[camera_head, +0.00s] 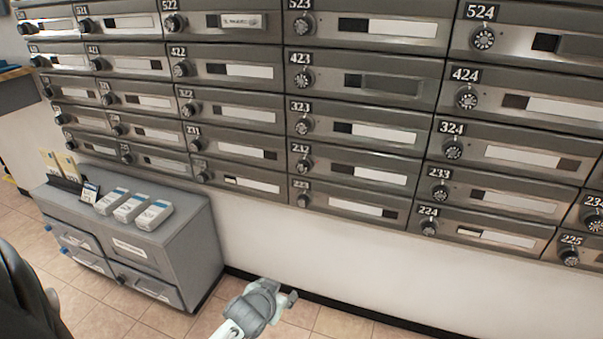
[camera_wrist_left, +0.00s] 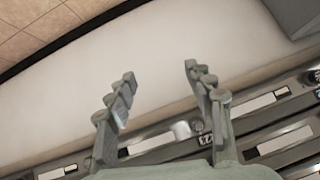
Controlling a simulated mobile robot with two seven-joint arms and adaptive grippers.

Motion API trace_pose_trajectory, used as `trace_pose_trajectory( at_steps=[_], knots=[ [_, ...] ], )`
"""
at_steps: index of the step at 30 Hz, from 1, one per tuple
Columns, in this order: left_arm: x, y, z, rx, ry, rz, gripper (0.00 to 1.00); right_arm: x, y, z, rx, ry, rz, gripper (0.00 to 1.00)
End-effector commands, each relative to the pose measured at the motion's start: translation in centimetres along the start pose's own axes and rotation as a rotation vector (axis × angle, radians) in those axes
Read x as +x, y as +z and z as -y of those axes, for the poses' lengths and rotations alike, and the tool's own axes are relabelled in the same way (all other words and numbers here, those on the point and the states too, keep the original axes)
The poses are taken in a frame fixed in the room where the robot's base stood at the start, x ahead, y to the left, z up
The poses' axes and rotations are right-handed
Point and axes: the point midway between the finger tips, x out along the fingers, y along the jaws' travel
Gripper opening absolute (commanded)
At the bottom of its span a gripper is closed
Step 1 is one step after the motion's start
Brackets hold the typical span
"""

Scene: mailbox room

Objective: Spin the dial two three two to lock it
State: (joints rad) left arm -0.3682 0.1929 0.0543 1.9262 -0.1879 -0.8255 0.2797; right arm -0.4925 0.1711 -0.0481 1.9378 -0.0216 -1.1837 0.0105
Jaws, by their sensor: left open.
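The mailbox labelled 232 (camera_head: 365,172) is in the lower middle of the grey mailbox wall in the head view. Its round dark dial (camera_head: 304,165) sits at the left of its door, under the number; its setting is too small to read. My left gripper (camera_head: 288,299) is low in front of the white wall, below the mailboxes and well apart from that dial. In the left wrist view its two fingers (camera_wrist_left: 160,72) are spread with nothing between them. Part of the mailbox bank (camera_wrist_left: 168,140) shows behind the fingers there. My right gripper is not in view.
A grey cabinet (camera_head: 190,228) with drawers stands at the left against the wall, with several white boxes (camera_head: 131,208) on top. Neighbouring dials, such as 323 (camera_head: 304,126) and 223 (camera_head: 303,200), sit close above and below. The white wall (camera_head: 330,255) under the mailboxes is clear.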

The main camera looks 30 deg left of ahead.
Motion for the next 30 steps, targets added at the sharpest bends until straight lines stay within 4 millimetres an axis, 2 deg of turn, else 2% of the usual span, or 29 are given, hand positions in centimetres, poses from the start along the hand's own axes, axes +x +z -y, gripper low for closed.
trace_pose_trajectory(
  at_steps=[1, 6, 10, 12, 17, 30],
  knots=[
    [0.5, -3.8, 1.4, -0.042, -0.021, -0.105, 0.53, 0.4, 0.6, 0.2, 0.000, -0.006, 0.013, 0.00],
    [0.3, -15.0, 5.2, -0.168, -0.028, -0.456, 0.53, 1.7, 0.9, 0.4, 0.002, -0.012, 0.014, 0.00],
    [-1.2, -21.1, 6.9, -0.219, 0.008, -0.659, 0.53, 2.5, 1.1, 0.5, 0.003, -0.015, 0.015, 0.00],
    [-1.8, -22.9, 7.3, -0.232, 0.029, -0.724, 0.53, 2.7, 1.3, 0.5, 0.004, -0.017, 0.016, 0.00],
    [-1.8, -24.7, 7.6, -0.240, 0.048, -0.772, 0.53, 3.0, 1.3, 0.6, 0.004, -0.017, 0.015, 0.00],
    [2.8, -28.9, 7.8, -0.240, 0.047, -0.768, 0.53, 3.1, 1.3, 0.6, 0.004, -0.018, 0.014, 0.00]
  ],
)
